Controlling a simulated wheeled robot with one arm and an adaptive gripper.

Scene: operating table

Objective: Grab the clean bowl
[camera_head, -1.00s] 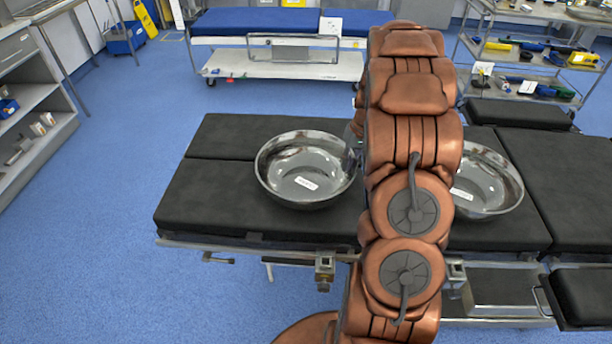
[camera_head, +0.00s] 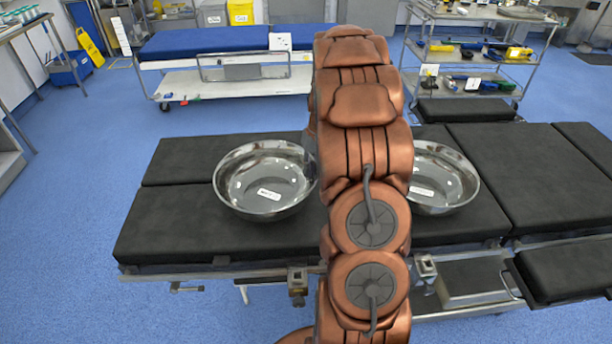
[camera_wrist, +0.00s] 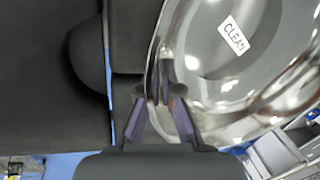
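Two shiny metal bowls stand on the black operating table (camera_head: 200,240), a left bowl (camera_head: 240,190) and a right bowl (camera_head: 455,180) partly behind my arm. Their labels are too small to read surely in the head view. The wrist view shows a bowl labelled CLEAN (camera_wrist: 275,60), apparently the right one. My gripper (camera_wrist: 158,98) is at that bowl's left rim, with a finger on either side of the rim. A gap shows between the fingertips; contact with the rim is unclear. In the head view my arm hides the gripper.
A metal tray (camera_head: 470,280) hangs below the table's front right. A blue-topped trolley (camera_head: 220,42) stands behind, and a shelf cart (camera_head: 480,50) with tools stands at the back right. Blue floor is free at the left.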

